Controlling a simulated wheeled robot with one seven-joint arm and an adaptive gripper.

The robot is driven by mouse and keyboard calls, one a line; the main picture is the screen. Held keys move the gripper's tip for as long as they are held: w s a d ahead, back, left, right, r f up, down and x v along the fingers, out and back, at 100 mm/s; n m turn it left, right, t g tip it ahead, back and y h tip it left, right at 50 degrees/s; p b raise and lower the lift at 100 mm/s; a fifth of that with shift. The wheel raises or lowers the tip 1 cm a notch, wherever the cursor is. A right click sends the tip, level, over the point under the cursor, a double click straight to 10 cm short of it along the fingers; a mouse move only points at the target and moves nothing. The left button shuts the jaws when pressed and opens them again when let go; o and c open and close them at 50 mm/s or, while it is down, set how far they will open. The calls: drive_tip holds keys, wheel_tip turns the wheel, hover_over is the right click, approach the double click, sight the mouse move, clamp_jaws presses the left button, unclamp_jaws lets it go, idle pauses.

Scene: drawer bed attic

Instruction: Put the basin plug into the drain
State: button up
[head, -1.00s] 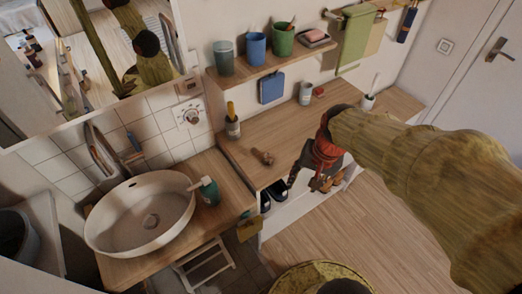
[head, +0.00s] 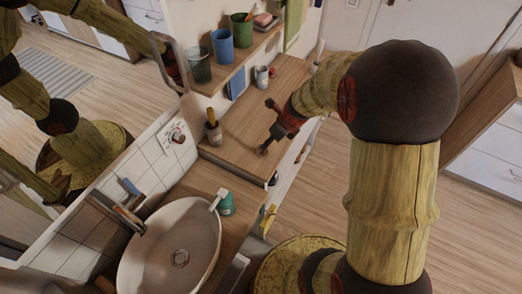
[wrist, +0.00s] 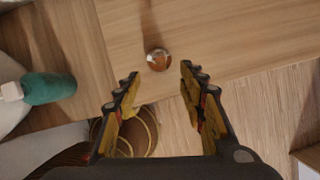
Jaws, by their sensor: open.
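The white oval basin (head: 150,262) is at the lower left of the head view, with its round drain (head: 180,258) uncovered. A small round brownish object (wrist: 158,60), possibly the basin plug, lies on the wooden counter in the wrist view. In the head view it shows only partly (head: 262,151), just below my gripper (head: 277,130). In the wrist view my gripper (wrist: 160,76) is open and empty, its fingertips on either side of and just short of the round object. I cannot tell its exact height above the counter.
A green soap bottle (head: 226,203) with a white pump stands beside the basin. A brush holder (head: 213,131) and a white cup (head: 262,76) stand on the wooden counter (head: 235,110). Cups line the shelf above. A faucet (head: 118,212) leans over the basin, and a mirror is at left.

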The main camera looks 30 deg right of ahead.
drive_tip(key=shift+w+a+f+m+b, duration=0.15)
drive_tip(key=shift+w+f+b, duration=0.15)
drive_tip(key=shift+f, duration=0.3)
drive_tip(key=shift+w+a+f+m+b, duration=0.15)
drive_tip(key=shift+f+b, duration=0.1)
drive_tip(key=shift+f, duration=0.35)
drive_tip(key=shift+w+b+x, duration=0.2)
drive_tip(key=shift+b+x, duration=0.45)
drive_tip(key=shift+x, duration=0.7)
drive_tip(key=shift+w+b+x, duration=0.2)
drive_tip(key=shift+b+x, duration=0.4)
drive_tip(key=shift+x, duration=0.7)
drive_tip(key=shift+r, duration=0.2)
drive_tip(key=shift+c, duration=0.8)
clamp_jaws()
